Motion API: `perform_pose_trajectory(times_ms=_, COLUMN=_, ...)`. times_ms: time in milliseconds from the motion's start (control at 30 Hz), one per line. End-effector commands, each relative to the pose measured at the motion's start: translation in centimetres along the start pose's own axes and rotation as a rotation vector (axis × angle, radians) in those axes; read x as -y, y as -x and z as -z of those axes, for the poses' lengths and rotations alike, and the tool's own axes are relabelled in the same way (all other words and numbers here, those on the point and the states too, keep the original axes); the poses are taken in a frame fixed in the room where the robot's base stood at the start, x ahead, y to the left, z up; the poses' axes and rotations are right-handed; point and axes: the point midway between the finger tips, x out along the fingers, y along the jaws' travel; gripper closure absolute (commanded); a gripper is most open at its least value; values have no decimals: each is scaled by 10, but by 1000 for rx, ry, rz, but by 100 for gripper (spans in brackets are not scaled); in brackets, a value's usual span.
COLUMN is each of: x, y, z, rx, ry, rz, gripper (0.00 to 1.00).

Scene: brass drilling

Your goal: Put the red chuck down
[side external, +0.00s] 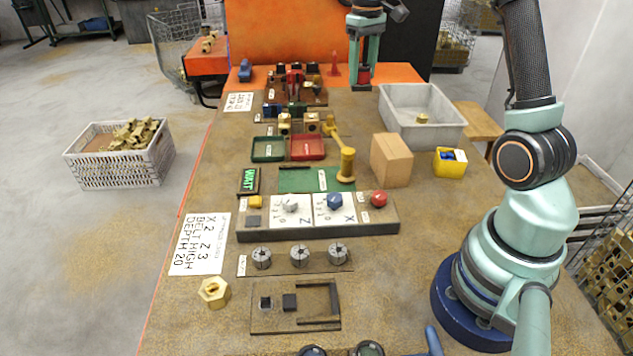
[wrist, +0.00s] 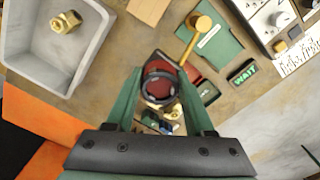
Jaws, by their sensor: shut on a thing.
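My gripper (side external: 363,82) is at the far end of the bench, pointing down, its green fingers closed around the red chuck (side external: 364,74). In the wrist view the red chuck (wrist: 161,69) sits between the two fingertips (wrist: 160,88), with a dark ring on it. I cannot tell whether its lower end touches the surface below. A rack (side external: 318,98) with several dark and red tools stands left of the gripper in the side view. A small red cone-shaped thing (side external: 334,64) stands just left of the gripper.
A grey bin (side external: 400,120) with a brass fitting (side external: 422,118) stands nearer the camera, right of the gripper. A cardboard box (side external: 391,160), a yellow mallet (side external: 347,164) and red and green trays (side external: 307,148) occupy the bench middle. An orange panel (side external: 300,35) rises behind.

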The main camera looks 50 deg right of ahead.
Motion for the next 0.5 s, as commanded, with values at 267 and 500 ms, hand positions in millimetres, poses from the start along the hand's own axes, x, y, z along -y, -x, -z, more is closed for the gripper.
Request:
perform_pose_trajectory(times_ms=267, x=-6, y=-39, z=1, rx=3, ry=-5, rz=1, gripper=100)
perform_pose_trajectory(times_ms=500, x=-6, y=-96, z=1, rx=4, ry=-5, rz=1, gripper=100)
